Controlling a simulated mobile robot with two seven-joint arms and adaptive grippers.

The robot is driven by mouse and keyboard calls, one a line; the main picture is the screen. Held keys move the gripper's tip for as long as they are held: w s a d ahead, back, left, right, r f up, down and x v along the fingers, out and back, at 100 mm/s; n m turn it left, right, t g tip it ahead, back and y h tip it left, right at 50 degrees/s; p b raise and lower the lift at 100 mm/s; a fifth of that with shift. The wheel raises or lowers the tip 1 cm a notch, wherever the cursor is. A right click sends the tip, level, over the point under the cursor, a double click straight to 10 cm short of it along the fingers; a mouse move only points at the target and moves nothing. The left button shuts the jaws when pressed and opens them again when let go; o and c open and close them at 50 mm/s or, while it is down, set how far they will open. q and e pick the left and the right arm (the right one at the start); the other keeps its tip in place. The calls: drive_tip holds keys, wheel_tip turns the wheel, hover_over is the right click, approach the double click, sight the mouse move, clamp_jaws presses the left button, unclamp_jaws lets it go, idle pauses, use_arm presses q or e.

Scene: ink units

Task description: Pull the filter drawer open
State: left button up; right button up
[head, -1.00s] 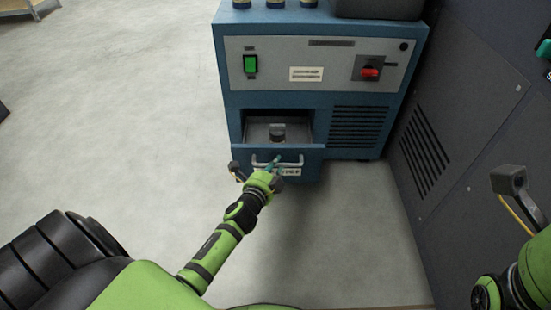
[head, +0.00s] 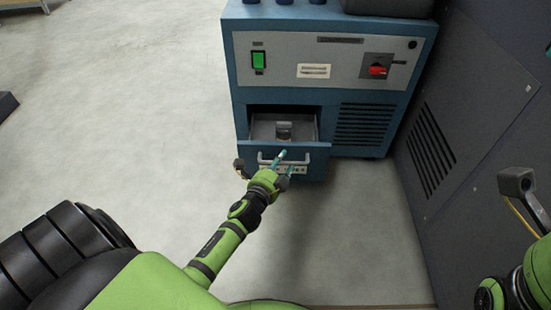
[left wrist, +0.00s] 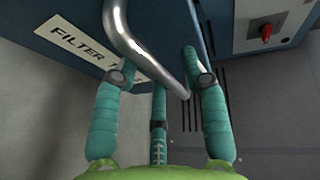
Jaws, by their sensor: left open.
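The filter drawer (head: 316,162) at the bottom left of the blue machine stands pulled out, and its open inside shows from above. Its metal bar handle (head: 262,160) also shows large in the left wrist view (left wrist: 142,57), beside the label "FILTER" (left wrist: 75,45). My left gripper (head: 286,160) is at the drawer front. Its teal fingers (left wrist: 155,70) are spread open, with the handle running between them. I cannot tell whether any finger touches it. Of my right arm only part shows at the right edge, and its fingers are out of view.
A small grey cylinder (head: 284,130) sits inside the drawer. The blue machine (head: 236,85) carries a green switch (head: 259,60) and a red knob (head: 377,70). A dark grey cabinet (head: 470,120) stands close on the right.

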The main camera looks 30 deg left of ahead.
use_arm(q)
drive_tip(key=v, duration=1.1)
drive_tip(key=shift+s, duration=0.3)
